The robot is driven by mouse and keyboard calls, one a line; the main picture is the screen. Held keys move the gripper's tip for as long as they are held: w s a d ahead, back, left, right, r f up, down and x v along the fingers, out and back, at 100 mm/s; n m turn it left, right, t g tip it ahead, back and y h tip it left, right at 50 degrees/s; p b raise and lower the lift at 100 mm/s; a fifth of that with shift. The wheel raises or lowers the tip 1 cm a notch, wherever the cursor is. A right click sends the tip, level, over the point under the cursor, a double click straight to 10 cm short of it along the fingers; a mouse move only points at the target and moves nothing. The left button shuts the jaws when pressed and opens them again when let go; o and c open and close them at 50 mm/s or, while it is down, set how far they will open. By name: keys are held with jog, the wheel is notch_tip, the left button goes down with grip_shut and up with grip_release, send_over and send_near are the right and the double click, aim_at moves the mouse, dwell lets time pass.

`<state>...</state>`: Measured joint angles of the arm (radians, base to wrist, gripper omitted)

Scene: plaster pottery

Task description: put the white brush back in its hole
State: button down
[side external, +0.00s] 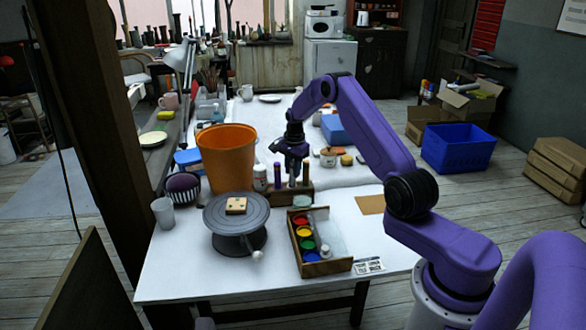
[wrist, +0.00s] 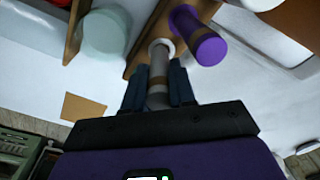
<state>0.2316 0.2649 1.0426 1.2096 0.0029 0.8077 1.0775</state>
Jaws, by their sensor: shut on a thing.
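The white brush (wrist: 158,72) is between my gripper's fingers (wrist: 158,92). In the wrist view it looks grey in shadow, with a brownish band and a pale end pointing at the wooden holder (wrist: 138,66). In the side view my gripper (side external: 291,160) is shut, pointing down over the holder (side external: 297,196). The brush is roughly upright there, between a purple-handled tool (side external: 277,176) and a brown-topped one (side external: 305,173). The purple one (wrist: 208,46) stands close beside the brush in the wrist view. I cannot tell whether the brush's lower end is inside the hole.
An orange bucket (side external: 226,160) and a lidded jar (side external: 260,178) stand left of the holder. A paint box (side external: 322,262) and a grey turntable (side external: 236,212) are in front. A jar (side external: 328,157) stands behind to the right. The table's right front is mostly clear.

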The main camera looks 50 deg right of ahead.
jog(key=shift+f, duration=0.3)
jog(key=c, duration=0.8)
grip_release()
jog(key=shift+c, duration=0.2)
jog(key=shift+r, duration=0.1)
